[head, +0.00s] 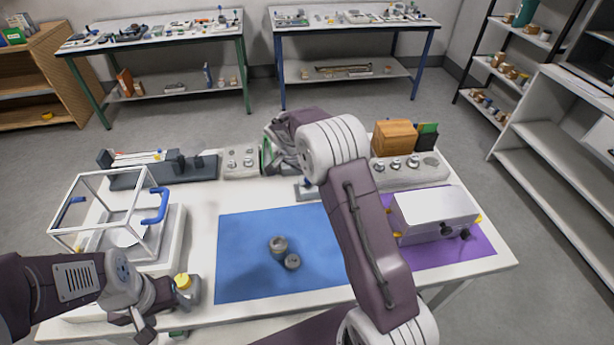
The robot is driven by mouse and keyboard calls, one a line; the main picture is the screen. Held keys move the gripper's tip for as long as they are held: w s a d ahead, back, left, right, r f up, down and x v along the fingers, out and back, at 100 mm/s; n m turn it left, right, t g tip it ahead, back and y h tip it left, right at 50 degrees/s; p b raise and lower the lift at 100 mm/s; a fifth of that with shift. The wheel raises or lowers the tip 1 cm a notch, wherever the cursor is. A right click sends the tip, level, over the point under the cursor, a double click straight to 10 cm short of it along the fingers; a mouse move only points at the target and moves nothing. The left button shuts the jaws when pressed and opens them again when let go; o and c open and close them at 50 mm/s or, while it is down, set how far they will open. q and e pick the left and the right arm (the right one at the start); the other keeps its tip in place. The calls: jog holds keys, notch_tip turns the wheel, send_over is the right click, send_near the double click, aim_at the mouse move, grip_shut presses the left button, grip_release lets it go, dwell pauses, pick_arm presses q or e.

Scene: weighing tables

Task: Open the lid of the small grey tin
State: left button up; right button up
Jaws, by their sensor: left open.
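Two round grey pieces stand close together on the blue mat (240,230): a taller one (278,245) and a lower, smaller one (292,262). I cannot tell which is the small grey tin, or whether its lid is shut. My left gripper (168,305) is open at the table's front left, well to the left of both pieces and apart from them. A yellow-topped thing (183,281) shows beside its fingers. My right arm reaches across the mat's right side; its gripper end (275,150) is at the back, with the fingers not clear.
A glass-sided balance case (110,215) with a blue handle stands at left. A silver-grey box (435,212) sits on the purple mat (470,247) at right. Weight blocks (240,165) and a wooden box (393,138) line the back. The blue mat's left part is clear.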

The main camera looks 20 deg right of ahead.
jog(key=v, duration=0.7)
jog(key=shift+a+r, duration=0.15)
jog(key=shift+r, duration=0.15)
jog(key=shift+s, duration=0.2)
jog(key=s+r+n+y, duration=0.1)
jog(key=s+r+y, duration=0.1)
jog(key=s, duration=0.9)
jog(key=s+a+f+n+y, duration=0.1)
jog(key=s+a+f+n, duration=0.1)
jog(key=s+f+n, duration=0.2)
jog(key=s+a+f+n+g+y, duration=0.1)
jog(key=s+a+f+n, duration=0.2)
jog(key=s+n, duration=0.3)
jog(key=s+f, duration=0.1)
jog(key=s, duration=0.3)
jog(key=shift+a+n+p, duration=0.15)
jog(key=shift+n+p, duration=0.15)
jog(key=shift+p, duration=0.1)
